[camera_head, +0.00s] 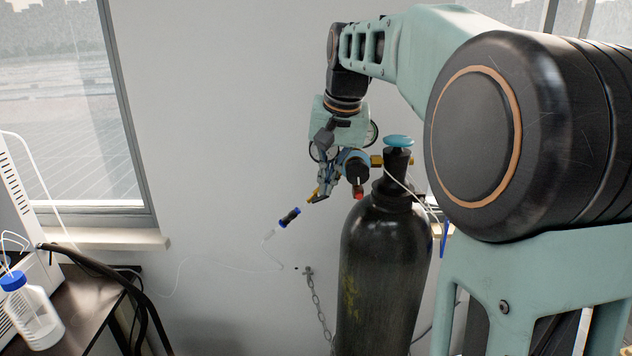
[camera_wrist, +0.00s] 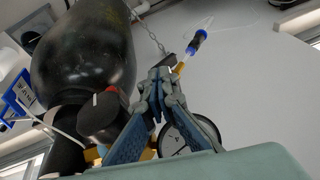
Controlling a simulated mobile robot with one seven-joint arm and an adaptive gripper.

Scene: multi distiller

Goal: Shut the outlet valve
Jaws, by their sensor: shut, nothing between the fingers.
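The brass outlet fitting (camera_head: 313,194) is on the outlet side of the regulator, left of the black gas cylinder (camera_head: 383,262). In the wrist view the brass fitting (camera_wrist: 179,68) shows just beyond my fingertips, with a small dark part beside it. Which part is the outlet valve's handle, and how it is turned, I cannot tell. My gripper (camera_head: 324,190) is shut and empty close beside the fitting; its fingertips (camera_wrist: 160,76) meet in the wrist view. Whether they touch the fitting is unclear. A blue-and-black connector (camera_head: 289,217) with a thin line continues outward.
The regulator's black knob (camera_wrist: 105,118) and a round gauge (camera_wrist: 205,130) crowd my fingers. A blue handwheel (camera_head: 398,141) tops the cylinder. A chain (camera_head: 317,300) hangs at the wall. A bottle (camera_head: 34,315) stands on the left table. Room left of the connector is mostly free.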

